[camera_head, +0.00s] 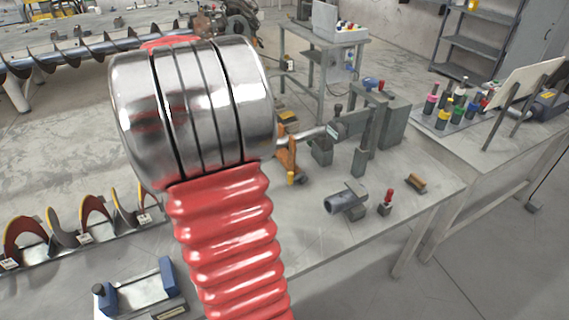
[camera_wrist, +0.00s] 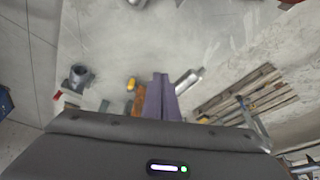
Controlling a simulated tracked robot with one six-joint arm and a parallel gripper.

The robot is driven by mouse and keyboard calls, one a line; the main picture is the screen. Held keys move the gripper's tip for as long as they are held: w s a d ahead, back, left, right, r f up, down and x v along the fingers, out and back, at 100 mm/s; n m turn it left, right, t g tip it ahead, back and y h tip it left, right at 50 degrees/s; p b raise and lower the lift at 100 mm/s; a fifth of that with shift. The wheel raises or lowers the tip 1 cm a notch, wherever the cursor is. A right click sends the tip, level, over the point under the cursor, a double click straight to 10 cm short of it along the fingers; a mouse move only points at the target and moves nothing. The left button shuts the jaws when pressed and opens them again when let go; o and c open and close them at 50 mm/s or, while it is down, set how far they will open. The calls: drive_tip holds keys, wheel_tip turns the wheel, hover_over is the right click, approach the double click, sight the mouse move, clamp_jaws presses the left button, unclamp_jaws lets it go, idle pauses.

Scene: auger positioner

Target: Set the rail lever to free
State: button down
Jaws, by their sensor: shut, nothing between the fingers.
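My gripper (camera_wrist: 162,78) shows in the wrist view as two narrow purple-grey fingers, shut together and empty. An orange bracket (camera_wrist: 139,101) with a yellow end (camera_wrist: 131,84) lies just left of the fingers, and a metal cylinder (camera_wrist: 188,81) just right. I cannot tell whether the fingers touch either. In the head view the orange bracket (camera_head: 286,158) stands on the table beside a grey fixture (camera_head: 350,124) with dark knobs. I cannot make out for certain which part is the rail lever, or its setting. My arm hides the gripper in the head view.
A grey pipe piece (camera_head: 345,199) and a red-topped block (camera_head: 387,203) stand on the table (camera_head: 320,240). A blue-ended vise-like fixture (camera_head: 140,293) sits at the lower left. Coloured flights (camera_head: 60,232) line the left.

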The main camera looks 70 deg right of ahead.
drive_tip(key=w+a+r+n+t, duration=0.25)
drive_tip(key=a+n, duration=0.25)
drive_tip(key=a, duration=0.6)
drive_tip(key=w+a+r+n+t, duration=0.1)
drive_tip(key=a+r+n, duration=0.3)
drive_tip(key=a, duration=0.8)
drive_tip(key=s+a+f+n+t+y, duration=0.1)
drive_tip(key=s+a+n, duration=0.2)
drive_tip(key=a+n, duration=0.3)
drive_tip(key=s+a+f+n+t+y, duration=0.1)
drive_tip(key=s+a+n, duration=0.3)
drive_tip(key=a, duration=1)
drive_tip(key=n+t+y, duration=0.1)
drive_tip(key=n, duration=0.1)
drive_tip(key=shift+s+a+f+n+y, duration=0.2)
drive_tip(key=shift+s+a+n+y, duration=0.05)
drive_tip(key=shift+n+y, duration=0.05)
drive_tip(key=shift+d, duration=0.1)
